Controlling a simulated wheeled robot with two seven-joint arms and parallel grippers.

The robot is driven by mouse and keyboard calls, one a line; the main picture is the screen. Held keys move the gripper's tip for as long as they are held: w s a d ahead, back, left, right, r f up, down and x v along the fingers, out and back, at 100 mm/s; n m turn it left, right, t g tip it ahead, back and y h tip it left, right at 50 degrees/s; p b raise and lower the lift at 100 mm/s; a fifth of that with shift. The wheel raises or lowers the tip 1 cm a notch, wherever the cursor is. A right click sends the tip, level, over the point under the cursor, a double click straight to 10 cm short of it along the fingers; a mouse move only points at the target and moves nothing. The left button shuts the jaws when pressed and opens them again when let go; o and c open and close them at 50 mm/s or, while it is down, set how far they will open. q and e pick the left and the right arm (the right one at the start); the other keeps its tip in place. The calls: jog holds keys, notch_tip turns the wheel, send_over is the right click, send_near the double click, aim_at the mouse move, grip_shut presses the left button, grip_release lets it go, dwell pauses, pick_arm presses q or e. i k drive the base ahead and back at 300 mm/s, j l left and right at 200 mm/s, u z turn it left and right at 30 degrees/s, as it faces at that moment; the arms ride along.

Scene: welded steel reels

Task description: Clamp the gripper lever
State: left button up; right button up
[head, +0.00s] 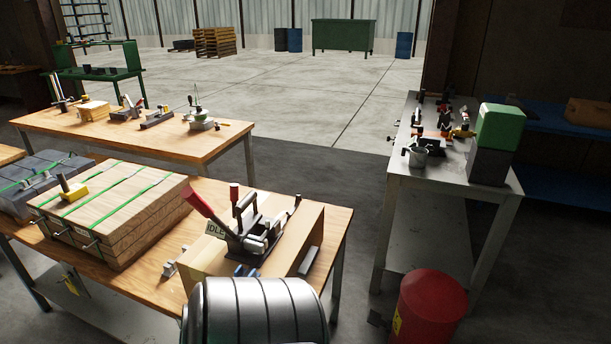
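A steel clamping tool (252,238) sits on a wooden block (203,262) at the right end of the near wooden table. A long lever with a red grip (199,203) leans up to the left from it. A shorter lever with a dark red tip (234,191) stands nearly upright behind. A small "IDLE" sign (215,230) is at the tool's left side. The image is too small to tell whether the tool's jaws are open or closed. Neither of my grippers is in view.
A grey ribbed rounded shape (258,312) at bottom centre hides the block's front; I cannot tell what it is. A strapped wood stack (120,213) lies left on the table (336,232). A metal bench (400,172) and red drum (430,310) stand right. Floor between tables is clear.

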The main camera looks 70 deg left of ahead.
aim_at(234, 187)
jog(key=i+l+u, duration=0.15)
jog(key=i, duration=0.2)
jog(key=i+l+u, duration=0.15)
jog(key=i, duration=0.2)
jog(key=i+u, duration=0.15)
jog(key=u, duration=0.3)
jog(key=i+u, duration=0.2)
jog(key=u, duration=0.2)
jog(key=i+u, duration=0.15)
jog(key=u, duration=0.3)
jog(key=i+l+u, duration=0.1)
jog(key=u, duration=0.3)
jog(key=i+u, duration=0.2)
jog(key=u, duration=0.3)
jog(key=i+u, duration=0.2)
jog(key=u, duration=0.25)
jog(key=i+l+u, duration=0.1)
jog(key=u, duration=0.4)
jog(key=i+l+u, duration=0.2)
jog(key=u, duration=0.25)
jog(key=i+l+u, duration=0.4)
